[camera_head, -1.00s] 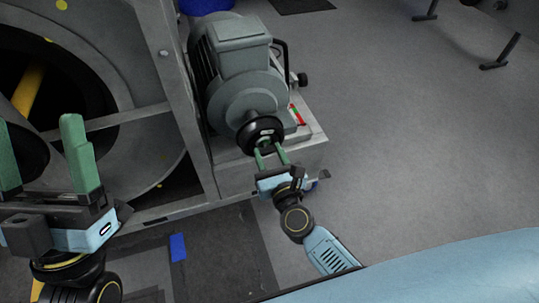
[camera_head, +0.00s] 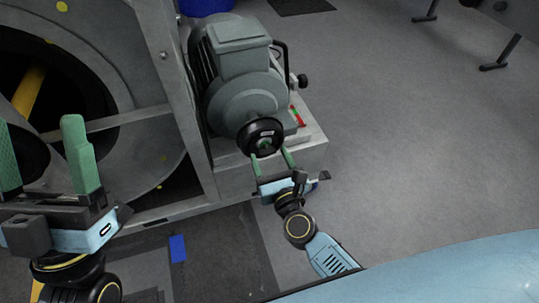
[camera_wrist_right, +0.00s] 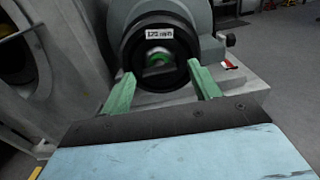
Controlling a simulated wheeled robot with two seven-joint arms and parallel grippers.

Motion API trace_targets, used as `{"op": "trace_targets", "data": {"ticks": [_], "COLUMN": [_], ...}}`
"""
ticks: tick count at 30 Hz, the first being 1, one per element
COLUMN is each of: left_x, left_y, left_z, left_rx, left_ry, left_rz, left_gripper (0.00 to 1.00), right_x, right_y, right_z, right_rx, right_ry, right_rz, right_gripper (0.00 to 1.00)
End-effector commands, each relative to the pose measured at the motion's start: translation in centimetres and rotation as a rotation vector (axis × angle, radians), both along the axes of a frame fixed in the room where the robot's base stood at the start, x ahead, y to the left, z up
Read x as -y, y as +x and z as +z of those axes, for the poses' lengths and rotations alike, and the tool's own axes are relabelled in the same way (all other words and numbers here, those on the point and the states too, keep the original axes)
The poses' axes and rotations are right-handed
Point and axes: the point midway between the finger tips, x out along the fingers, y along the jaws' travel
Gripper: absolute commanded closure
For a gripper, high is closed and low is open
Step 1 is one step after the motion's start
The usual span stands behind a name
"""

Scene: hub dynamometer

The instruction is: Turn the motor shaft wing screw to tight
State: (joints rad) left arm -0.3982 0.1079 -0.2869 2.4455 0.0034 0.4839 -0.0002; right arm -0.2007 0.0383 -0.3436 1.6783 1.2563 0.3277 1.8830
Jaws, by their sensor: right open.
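The grey motor (camera_head: 238,75) stands on a light grey base, with a black round hub (camera_head: 263,128) on its near end. In the hub's recess is the small wing screw (camera_head: 265,146), and in the right wrist view it shows as a greyish piece with green around it (camera_wrist_right: 157,60). Its exact angle is hard to tell. My right gripper (camera_head: 270,155) is open in front of the hub. Its green fingers are apart on either side, with nothing between them in the right wrist view (camera_wrist_right: 161,72). My left gripper (camera_head: 38,125) is open and empty at the left.
A large grey drum frame (camera_head: 190,100) stands left of the motor. A red and green marking (camera_head: 297,115) is on the motor base (camera_head: 310,140). A blue patch (camera_head: 178,248) lies on the floor.

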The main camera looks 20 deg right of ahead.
Motion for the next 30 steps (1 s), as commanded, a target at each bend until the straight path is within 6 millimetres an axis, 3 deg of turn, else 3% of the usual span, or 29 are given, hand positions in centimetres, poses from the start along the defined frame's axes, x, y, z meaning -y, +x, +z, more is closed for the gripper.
{"op": "trace_targets", "data": {"ticks": [9,15,21,30], "left_x": [0.3,0.5,0.5,0.5], "left_y": [1.1,1.7,1.9,2.0], "left_z": [-0.5,-0.6,-0.8,-0.9], "left_rx": [-0.109,-0.159,-0.185,-0.188], "left_ry": [0.031,0.047,0.054,0.056], "left_rz": [-0.002,-0.001,0.000,0.000], "left_gripper": [0.28,0.28,0.28,0.28], "right_x": [0.2,0.3,0.4,0.4], "right_y": [-7.0,-10.6,-12.2,-12.4], "right_z": [0.0,0.1,0.0,0.0], "right_rx": [-0.005,-0.003,-0.002,-0.001], "right_ry": [-0.002,0.001,0.002,0.003], "right_rz": [0.004,0.003,0.003,0.002], "right_gripper": [0.38,0.38,0.38,0.38]}}
